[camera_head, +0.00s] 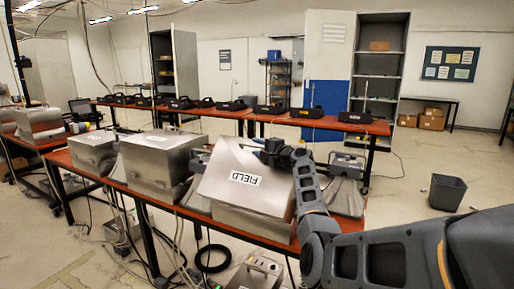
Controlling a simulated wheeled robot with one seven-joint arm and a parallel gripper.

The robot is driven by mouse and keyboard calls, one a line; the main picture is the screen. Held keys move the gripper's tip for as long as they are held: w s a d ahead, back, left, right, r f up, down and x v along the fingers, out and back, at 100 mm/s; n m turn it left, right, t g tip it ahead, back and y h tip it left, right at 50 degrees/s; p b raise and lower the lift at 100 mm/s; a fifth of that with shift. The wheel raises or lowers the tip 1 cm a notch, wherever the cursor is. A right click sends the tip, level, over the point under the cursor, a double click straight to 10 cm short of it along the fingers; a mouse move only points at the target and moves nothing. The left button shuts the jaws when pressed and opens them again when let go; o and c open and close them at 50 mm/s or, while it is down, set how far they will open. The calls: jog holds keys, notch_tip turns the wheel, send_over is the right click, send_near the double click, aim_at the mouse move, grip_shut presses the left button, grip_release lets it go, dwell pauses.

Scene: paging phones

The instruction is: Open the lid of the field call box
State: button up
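The field call box (252,222) is a silver metal box on the red-topped table in the middle of the view. Its lid (232,197) carries a white label reading FIELD upside down. The lid sits tilted on the box, its lower edge standing out over the box body. My gripper (266,147) is at the lid's upper right edge, small and dark against it. The fingers are partly hidden, so I cannot tell whether they touch the lid or are open. My arm reaches in from the right.
More silver boxes stand left on the same table, the nearest a labelled one (157,165). Several black phones, including one (307,112), line the red table behind. A dark bin (446,192) stands on the floor at right. Cables hang below the table.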

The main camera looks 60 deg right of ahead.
jog(key=v, duration=0.6)
jog(key=shift+s+r, duration=0.1)
jog(key=shift+s, duration=0.2)
jog(key=shift+s, duration=0.1)
jog(key=p+v, duration=0.3)
jog(key=v, duration=0.6)
dwell(0.6)
dwell(0.4)
